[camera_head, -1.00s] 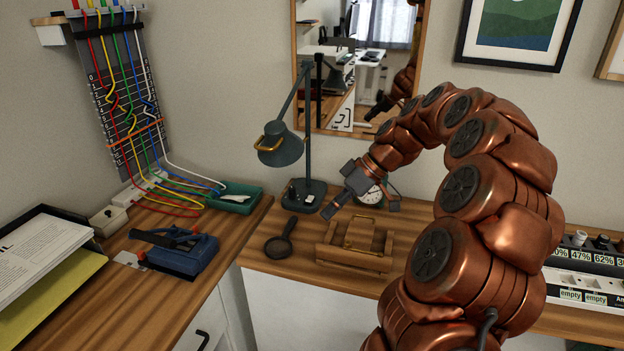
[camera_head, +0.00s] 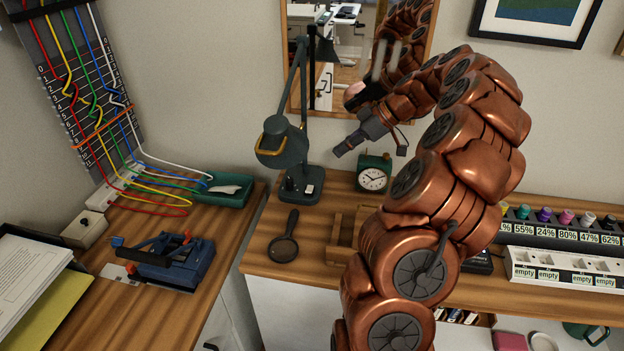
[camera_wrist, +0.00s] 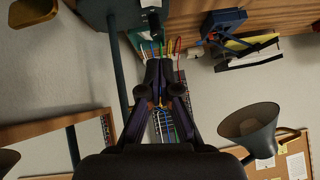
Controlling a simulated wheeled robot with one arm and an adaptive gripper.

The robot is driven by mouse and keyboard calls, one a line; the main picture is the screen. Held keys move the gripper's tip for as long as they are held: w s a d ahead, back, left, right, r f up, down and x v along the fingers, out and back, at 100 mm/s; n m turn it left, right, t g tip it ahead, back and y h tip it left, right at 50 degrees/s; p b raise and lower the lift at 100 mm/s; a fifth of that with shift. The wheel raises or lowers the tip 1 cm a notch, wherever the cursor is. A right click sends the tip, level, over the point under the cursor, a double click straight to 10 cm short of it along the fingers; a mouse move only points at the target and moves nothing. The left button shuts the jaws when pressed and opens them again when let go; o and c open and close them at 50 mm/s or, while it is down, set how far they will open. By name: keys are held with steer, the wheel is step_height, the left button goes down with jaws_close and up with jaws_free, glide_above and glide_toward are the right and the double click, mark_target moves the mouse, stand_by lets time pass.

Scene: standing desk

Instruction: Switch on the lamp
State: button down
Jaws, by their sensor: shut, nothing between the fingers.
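The dark grey-green desk lamp (camera_head: 297,105) stands upright on the wooden desk, its shade (camera_head: 284,150) hanging left of its pole. A small white-and-dark switch (camera_head: 309,189) sits on the lamp's base (camera_head: 299,197). I see no glow from the shade, which also shows at lower right in the wrist view (camera_wrist: 250,128). My gripper (camera_head: 340,150) is shut and empty, in the air to the right of the pole and above the base, apart from the lamp. In the wrist view its closed fingers (camera_wrist: 160,68) show in the centre, with the lamp's pole (camera_wrist: 119,65) beside them.
A green alarm clock (camera_head: 374,175) stands right of the base. A magnifying glass (camera_head: 285,248) and a wooden holder (camera_head: 338,245), partly hidden by my arm, lie in front. A mirror (camera_head: 352,75) hangs behind. A green tray (camera_head: 232,190) sits at left.

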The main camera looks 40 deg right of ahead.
steer(key=p, duration=0.3)
glide_above(309, 189)
steer(key=f, duration=0.4)
steer(key=s+d+f, duration=0.1)
steer(key=f, duration=0.2)
step_height(309, 189, down, 2)
steer(key=shift+s+f, duration=0.1)
steer(key=shift+f, duration=0.05)
steer(key=shift+a+f+p, duration=0.15)
steer(key=shift+f+p, duration=0.15)
steer(key=shift+f, duration=0.5)
steer(key=shift+f, duration=0.1)
